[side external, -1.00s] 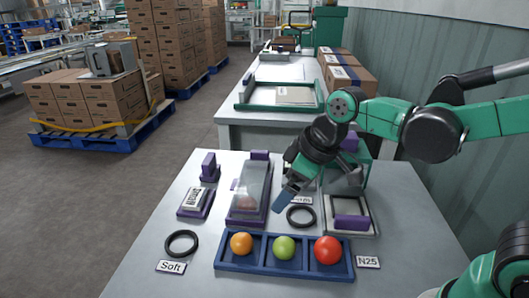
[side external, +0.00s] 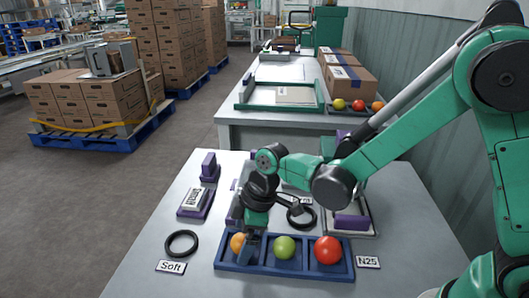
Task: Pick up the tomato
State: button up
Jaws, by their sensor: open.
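A blue tray (side external: 285,272) with three compartments lies at the front of the near table. An orange tomato (side external: 237,243) is in its left compartment, a green tomato (side external: 285,247) in the middle one, and a red tomato (side external: 328,250) in the right one. My gripper (side external: 250,248) points down at the left compartment, open, its fingers beside the orange tomato and covering part of it. I cannot tell whether the fingers touch the tomato. The green and red tomatoes are in plain view.
Black rings (side external: 181,243) and a "Soft" label (side external: 171,267) lie left of the tray; an "N25" label (side external: 368,262) lies right. Purple-based fixtures (side external: 195,202) stand behind, partly hidden by my arm. More round fruit (side external: 358,105) sits on the far table.

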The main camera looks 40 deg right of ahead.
jog(key=shift+f, duration=0.25)
jog(key=c, duration=0.9)
jog(key=shift+r, duration=0.1)
jog(key=shift+c, duration=0.2)
